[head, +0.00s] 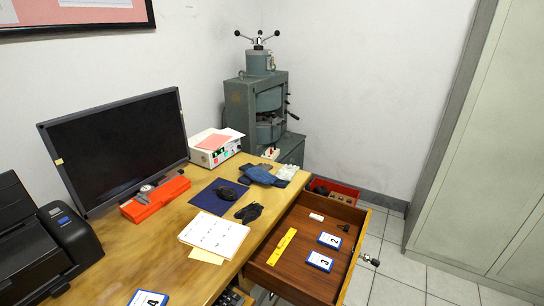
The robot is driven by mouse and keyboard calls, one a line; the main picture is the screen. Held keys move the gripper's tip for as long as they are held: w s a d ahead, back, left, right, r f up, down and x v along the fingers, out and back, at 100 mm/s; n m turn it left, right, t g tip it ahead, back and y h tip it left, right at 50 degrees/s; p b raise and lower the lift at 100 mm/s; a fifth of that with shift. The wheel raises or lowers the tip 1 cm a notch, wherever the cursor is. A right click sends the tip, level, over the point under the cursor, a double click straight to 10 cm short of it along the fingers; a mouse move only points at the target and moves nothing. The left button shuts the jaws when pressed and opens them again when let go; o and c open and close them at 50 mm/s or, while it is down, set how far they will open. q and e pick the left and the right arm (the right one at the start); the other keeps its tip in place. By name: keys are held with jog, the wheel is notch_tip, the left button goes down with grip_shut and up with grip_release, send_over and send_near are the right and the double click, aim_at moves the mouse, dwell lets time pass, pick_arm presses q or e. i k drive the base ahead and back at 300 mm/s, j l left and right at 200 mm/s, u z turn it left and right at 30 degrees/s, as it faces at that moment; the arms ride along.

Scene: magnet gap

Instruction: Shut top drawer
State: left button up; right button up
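The top drawer (302,230) of the wooden desk is pulled far out to the right. Its light wood front (353,268) faces right, with a dark and metallic knob (370,260) on its outer side. Inside lie a yellow strip (281,247), a blue-and-white card marked 2 (329,241), another marked 3 (319,261), a small white block (316,217) and a small dark clip-like item (343,227). Neither of my grippers shows in the head view.
A red bin (335,190) stands behind the drawer. Tiled floor (398,275) is clear between drawer and cabinet (485,150).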

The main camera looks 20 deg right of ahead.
aim_at(299, 283)
jog(key=l+z, duration=0.2)
jog(key=z, duration=0.25)
jog(key=l+z, duration=0.2)
jog(key=z, duration=0.2)
jog(key=l+z, duration=0.15)
jog(key=z, duration=0.3)
jog(key=i, duration=0.05)
